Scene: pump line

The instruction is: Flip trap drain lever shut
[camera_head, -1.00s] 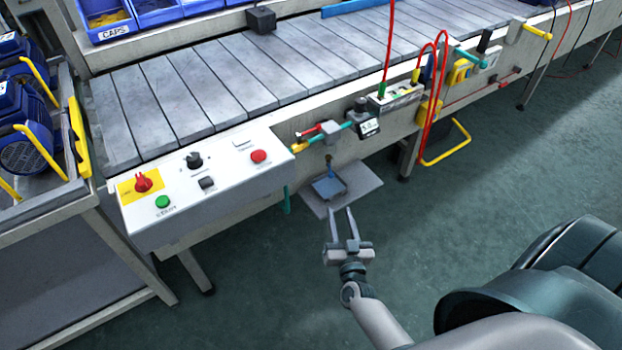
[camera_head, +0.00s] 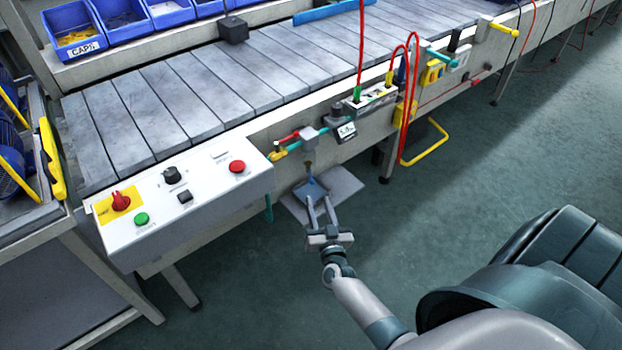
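Below the grey trap block (camera_head: 306,134) on the conveyor's front side, a small brass-coloured drain fitting (camera_head: 309,166) hangs down. A red lever (camera_head: 288,137) sticks out to the left of the block, above a teal pipe with a yellow valve piece (camera_head: 277,155). Which handle is the trap drain lever is too small to tell. My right gripper (camera_head: 318,200) is open and empty, with its two fingers apart and pointing towards the drain fitting. It is below the fitting in the picture, and its fingertips overlap the blue pan (camera_head: 316,186). My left gripper is not in view.
A white control box (camera_head: 200,199) with red and green buttons juts out at the left. A teal handle (camera_head: 268,208) hangs beside it. A grey plate (camera_head: 345,183) lies under the pan. Red hoses (camera_head: 407,110) and a yellow bracket (camera_head: 425,155) are to the right.

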